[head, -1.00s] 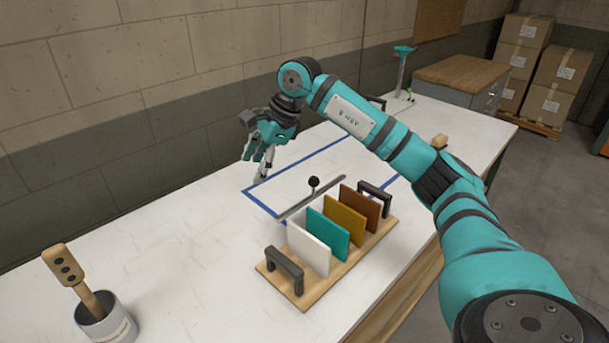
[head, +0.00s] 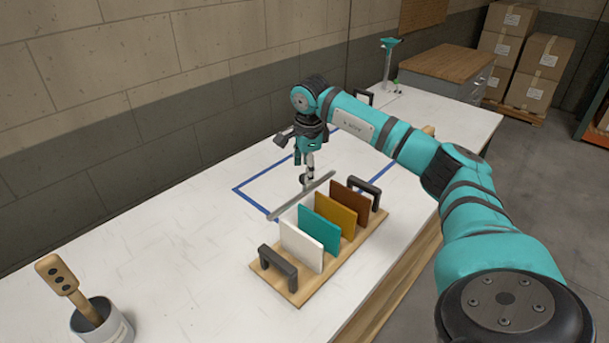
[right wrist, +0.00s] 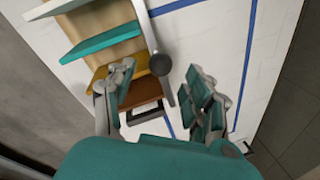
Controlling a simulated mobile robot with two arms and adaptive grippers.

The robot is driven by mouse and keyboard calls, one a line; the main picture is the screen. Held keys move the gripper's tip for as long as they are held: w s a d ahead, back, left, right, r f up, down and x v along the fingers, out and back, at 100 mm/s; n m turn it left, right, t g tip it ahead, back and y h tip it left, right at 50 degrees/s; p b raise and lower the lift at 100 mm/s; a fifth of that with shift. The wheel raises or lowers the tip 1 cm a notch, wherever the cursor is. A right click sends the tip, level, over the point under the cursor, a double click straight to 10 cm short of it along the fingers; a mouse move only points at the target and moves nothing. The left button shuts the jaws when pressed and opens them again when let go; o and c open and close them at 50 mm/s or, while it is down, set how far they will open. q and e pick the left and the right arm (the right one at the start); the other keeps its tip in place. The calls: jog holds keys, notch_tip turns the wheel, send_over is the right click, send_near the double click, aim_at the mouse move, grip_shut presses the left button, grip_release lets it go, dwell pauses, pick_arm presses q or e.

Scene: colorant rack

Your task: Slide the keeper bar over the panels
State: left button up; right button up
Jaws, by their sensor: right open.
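The keeper bar (head: 290,205) is a thin grey bar with a round dark knob (right wrist: 160,64). It runs along the far ends of the panels, beside them rather than across their middles; what supports it is hidden. The panels stand upright in a row: white (head: 301,248), teal (head: 317,229), ochre (head: 336,213) and brown (head: 351,200). My right gripper (head: 306,183) points down at the knob, partly hiding it. In the right wrist view the right gripper (right wrist: 161,70) is open, one finger on each side of the bar and knob. My left gripper is out of view.
The wooden rack base (head: 303,297) has black handles at its near (head: 278,265) and far ends (head: 366,190). Blue tape (head: 250,201) outlines an area behind it. A cup (head: 103,322) with a wooden tool stands front left. The white table around is mostly clear.

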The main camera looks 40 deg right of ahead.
aim_at(304, 184)
jog(key=shift+w+d+f+p, duration=0.1)
jog(key=shift+w+f+p, duration=0.1)
jog(key=shift+f, duration=0.95)
jog(key=shift+w+d+f+p, duration=0.1)
jog(key=shift+w+f+p, duration=0.1)
jog(key=shift+f, duration=0.95)
jog(key=shift+c, duration=0.2)
grip_shut()
